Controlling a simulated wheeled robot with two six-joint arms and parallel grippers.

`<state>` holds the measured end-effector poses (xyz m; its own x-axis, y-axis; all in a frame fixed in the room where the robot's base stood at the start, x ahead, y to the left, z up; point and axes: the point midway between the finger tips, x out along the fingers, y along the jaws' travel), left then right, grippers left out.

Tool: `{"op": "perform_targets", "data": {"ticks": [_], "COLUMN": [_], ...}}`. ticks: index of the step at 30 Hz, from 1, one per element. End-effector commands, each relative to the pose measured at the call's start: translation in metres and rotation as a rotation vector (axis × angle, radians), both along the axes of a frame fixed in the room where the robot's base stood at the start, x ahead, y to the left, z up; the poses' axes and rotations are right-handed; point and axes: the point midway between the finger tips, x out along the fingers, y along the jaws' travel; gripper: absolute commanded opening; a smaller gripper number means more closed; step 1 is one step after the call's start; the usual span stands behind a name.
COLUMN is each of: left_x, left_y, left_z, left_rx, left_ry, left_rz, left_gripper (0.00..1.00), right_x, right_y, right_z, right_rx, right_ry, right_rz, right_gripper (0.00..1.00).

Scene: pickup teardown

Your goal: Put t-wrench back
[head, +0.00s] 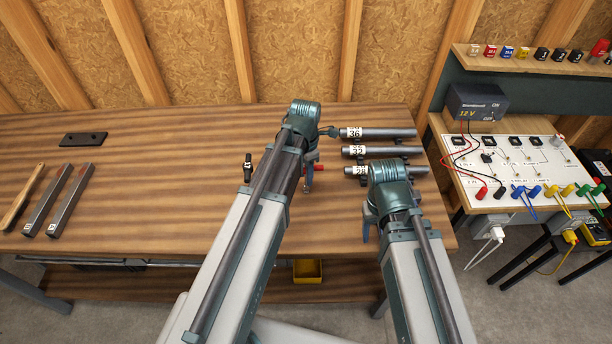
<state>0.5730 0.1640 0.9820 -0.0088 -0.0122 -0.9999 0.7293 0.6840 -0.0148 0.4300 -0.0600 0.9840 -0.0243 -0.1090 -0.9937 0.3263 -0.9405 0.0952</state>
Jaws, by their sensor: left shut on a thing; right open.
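My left gripper (309,180) is mostly hidden behind its own arm, over the middle of the wooden bench near the metal tubes. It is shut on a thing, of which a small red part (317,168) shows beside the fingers. I cannot tell if this is the t-wrench, and no other t-wrench is clearly visible. My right gripper (367,231) is open near the bench's front right edge. Its arm hides most of it, and only a bluish finger shows.
Three labelled metal tubes (385,133) lie at the bench's right. A small black object (247,166) is left of my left arm. Two steel bars (69,200), a wooden stick (22,196) and a black plate (83,139) lie left. An electrical board (520,185) stands right. The bench's (170,190) centre-left is clear.

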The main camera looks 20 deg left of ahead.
Motion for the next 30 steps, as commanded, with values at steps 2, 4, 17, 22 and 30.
{"op": "perform_targets", "data": {"ticks": [2, 4, 17, 22, 30], "left_x": [0.0, 0.0, 0.0, 0.0, 0.0], "left_y": [0.0, 0.0, 0.0, 0.0, 0.0], "left_z": [0.0, -0.002, -0.002, 0.0, 0.02], "left_rx": [0.0, 0.0, 0.0, 0.0, 0.0], "left_ry": [0.0, 0.0, 0.0, 0.0, 0.0], "left_rz": [0.0, 0.0, 0.0, 0.0, 0.0], "left_gripper": [0.0, 0.0, 0.67, 0.67, 0.67], "right_x": [0.0, 0.0, 0.0, 0.0, 0.0], "right_y": [0.0, 0.0, 0.0, 0.0, 0.0], "right_z": [0.0, -0.002, -0.002, 0.0, 0.02], "right_rx": [0.0, 0.0, 0.0, 0.0, 0.0], "right_ry": [0.0, 0.0, 0.0, 0.0, 0.0], "right_rz": [0.0, 0.0, 0.0, 0.0, 0.001], "right_gripper": [0.6, 0.6, 0.6, 0.6, 0.6]}}
